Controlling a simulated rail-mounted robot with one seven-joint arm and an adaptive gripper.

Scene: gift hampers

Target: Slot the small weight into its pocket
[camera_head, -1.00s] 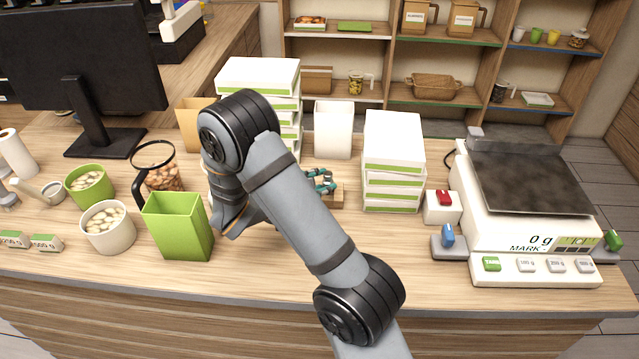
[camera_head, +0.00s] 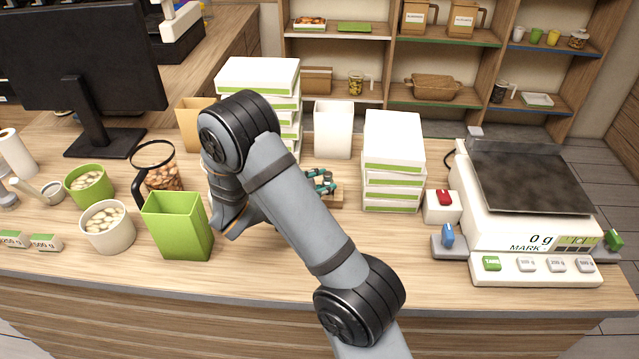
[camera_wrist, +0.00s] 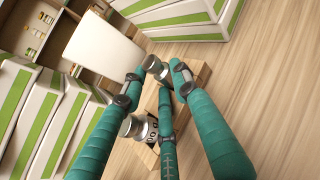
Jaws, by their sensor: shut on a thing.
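My gripper (camera_wrist: 157,78) has teal fingers and is shut on a small silver weight (camera_wrist: 154,64) at its fingertips. The weight is over or at the far part of a wooden block (camera_wrist: 201,74); I cannot tell whether it touches the block or sits in a pocket. A larger silver weight (camera_wrist: 135,127) with dark markings stands at the block's nearer part, partly behind the fingers. In the head view, my gripper (camera_head: 321,183) shows only in part beside my arm, at the wooden block (camera_head: 338,197). The small weight is hidden there.
A stack of white-and-green boxes (camera_head: 392,150) stands right of the block, with another stack (camera_head: 260,80) behind left. A white container (camera_head: 333,130) stands behind. A green container (camera_head: 178,226) is left, a scale (camera_head: 525,205) right.

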